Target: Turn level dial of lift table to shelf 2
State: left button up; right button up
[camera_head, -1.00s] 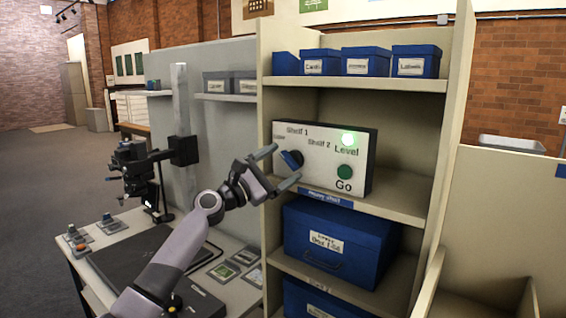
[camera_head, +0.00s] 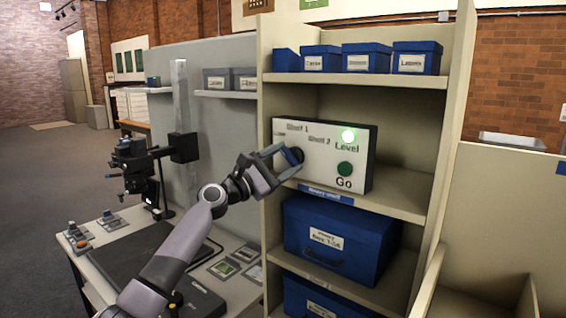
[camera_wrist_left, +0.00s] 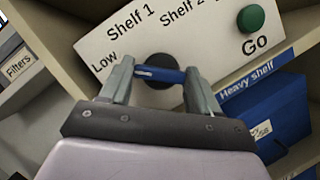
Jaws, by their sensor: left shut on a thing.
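The white control panel (camera_head: 322,160) stands on a middle shelf, with "Shelf 1" and "Shelf 2" printed along its top and "Low" at its left. The level dial (camera_wrist_left: 160,73) has a black round base and a blue handle, which lies nearly level across the left wrist picture. My left gripper (camera_head: 287,158) is shut on the dial's handle; in the left wrist view its fingers (camera_wrist_left: 160,77) sit at both ends of the handle. My right gripper is not in view.
Small blue boxes (camera_head: 366,59) stand on the shelf above, and a large blue box (camera_head: 338,238) is below the panel. A table (camera_head: 240,262) with a dark flat device (camera_head: 140,258) stands at the left. A black instrument (camera_head: 135,165) is behind my left arm.

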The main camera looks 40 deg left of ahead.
pick_arm(q)
jog(key=shift+m, duration=0.4)
jog(key=m+g+h+b, duration=0.1)
jog(key=m, duration=0.2)
jog(key=shift+m, duration=0.3)
jog(key=shift+r+m+g+h, duration=0.15)
jog(key=shift+m+g+h, duration=0.25)
jog(key=shift+m, duration=0.6)
jog(key=m+g, duration=0.1)
jog(key=m, duration=0.1)
jog(key=shift+r+m, duration=0.15)
jog(key=shift+m, duration=0.25)
jog(key=m+g+p, duration=0.1)
jog(key=m, duration=0.1)
jog(key=shift+r+m, duration=0.1)
jog(key=shift+m, duration=0.2)
jog(key=shift+r+m+g+y+p, duration=0.1)
jog(key=shift+m+g+y+p, duration=0.4)
jog(key=shift+m+g+p, duration=0.45)
jog(key=m+y+p, duration=0.1)
jog(key=m, duration=0.2)
jog(key=shift+d+p, duration=0.15)
jog(key=shift+p, duration=0.25)
jog(key=shift+m+g+y+p, duration=0.45)
jog(key=shift+m+y+p, duration=0.1)
jog(key=shift+m, duration=0.4)
